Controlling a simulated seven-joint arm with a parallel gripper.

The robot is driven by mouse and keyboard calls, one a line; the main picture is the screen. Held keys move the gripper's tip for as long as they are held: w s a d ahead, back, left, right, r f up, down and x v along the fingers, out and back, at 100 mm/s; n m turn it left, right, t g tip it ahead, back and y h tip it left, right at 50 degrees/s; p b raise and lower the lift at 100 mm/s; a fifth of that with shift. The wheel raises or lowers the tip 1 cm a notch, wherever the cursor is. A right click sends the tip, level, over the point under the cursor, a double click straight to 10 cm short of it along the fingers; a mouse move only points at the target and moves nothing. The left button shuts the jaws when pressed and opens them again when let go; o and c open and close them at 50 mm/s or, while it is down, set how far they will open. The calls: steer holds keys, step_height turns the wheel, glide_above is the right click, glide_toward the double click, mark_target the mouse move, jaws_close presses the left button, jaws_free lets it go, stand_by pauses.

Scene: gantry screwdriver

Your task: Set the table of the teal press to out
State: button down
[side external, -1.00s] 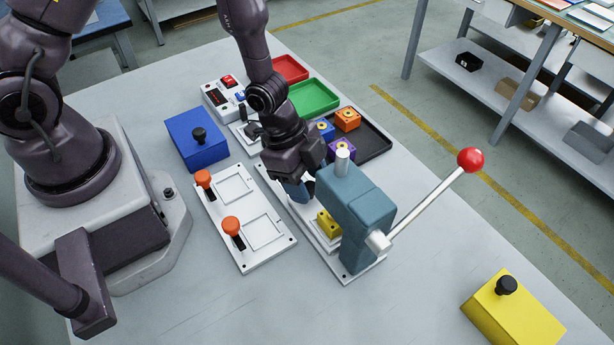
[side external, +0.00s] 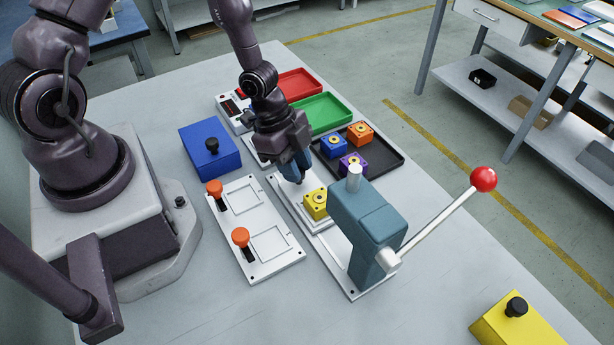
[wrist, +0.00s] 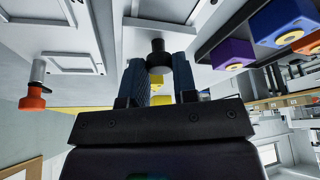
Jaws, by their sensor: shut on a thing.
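The teal press (side external: 368,222) stands upright on its white base plate, its long lever with a red ball (side external: 483,179) raised to the right. Its white table (side external: 298,203) is slid out toward my gripper, clear of the press head. A yellow block (side external: 315,205) with a round top hole sits on the table. My gripper (side external: 300,174) is low at the table's far end. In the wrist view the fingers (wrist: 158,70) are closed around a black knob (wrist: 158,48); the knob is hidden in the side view.
A white fixture plate with two orange knobs (side external: 240,237) lies left of the press. A black tray (side external: 385,158) with orange, blue and purple blocks is behind it. A blue box (side external: 210,150) stands at the left, a yellow box (side external: 518,325) at front right.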

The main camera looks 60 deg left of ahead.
steer(key=shift+a, duration=1.55)
steer(key=c, duration=0.9)
jaws_free()
steer(key=shift+r, duration=0.1)
steer(key=shift+v, duration=3.65)
steer(key=shift+s, duration=0.1)
